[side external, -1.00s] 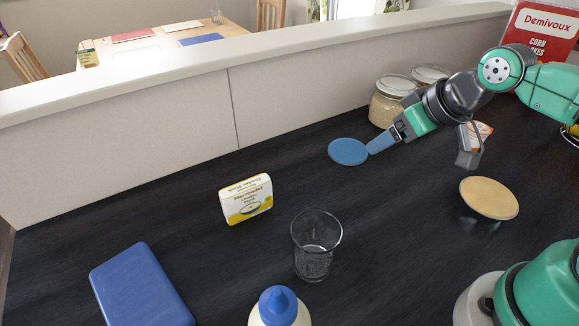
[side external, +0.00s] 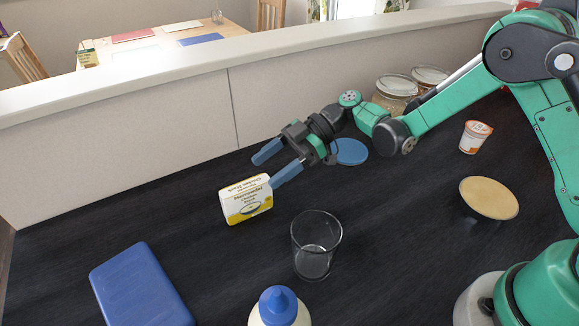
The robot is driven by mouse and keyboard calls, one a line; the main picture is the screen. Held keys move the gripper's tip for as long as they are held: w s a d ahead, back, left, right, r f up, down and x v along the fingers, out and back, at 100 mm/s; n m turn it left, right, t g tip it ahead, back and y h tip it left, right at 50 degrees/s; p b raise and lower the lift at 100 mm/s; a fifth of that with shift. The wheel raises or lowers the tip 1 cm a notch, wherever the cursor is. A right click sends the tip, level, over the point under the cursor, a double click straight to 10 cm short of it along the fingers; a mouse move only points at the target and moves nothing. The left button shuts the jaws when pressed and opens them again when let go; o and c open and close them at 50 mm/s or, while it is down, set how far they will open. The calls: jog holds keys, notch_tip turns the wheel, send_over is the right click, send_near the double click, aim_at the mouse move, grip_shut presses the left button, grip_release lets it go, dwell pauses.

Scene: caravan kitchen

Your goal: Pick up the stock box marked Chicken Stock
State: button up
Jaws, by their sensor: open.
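The Chicken Stock box (side external: 246,200) is a small white and yellow carton standing on the dark counter (side external: 190,250), left of the middle. Its lettering appears upside down in the side external view. My gripper (side external: 266,168) is open, with its two blue fingers pointing left and spread apart. The fingers are just behind and to the upper right of the box. The nearer finger overlaps the box's upper right corner in the picture; I cannot tell whether it touches. Nothing is between the fingers that I can see.
A clear glass (side external: 314,246) stands close to the right of the box. A blue case (side external: 140,287) lies front left, and a blue-capped bottle (side external: 278,308) stands in front. A blue disc (side external: 349,151), an orange-white cup (side external: 474,137) and glass jars (side external: 396,90) are further back. A low wall (side external: 150,145) bounds the counter.

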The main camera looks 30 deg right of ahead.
aim_at(250, 183)
jog(key=shift+x, duration=2.9)
grip_shut()
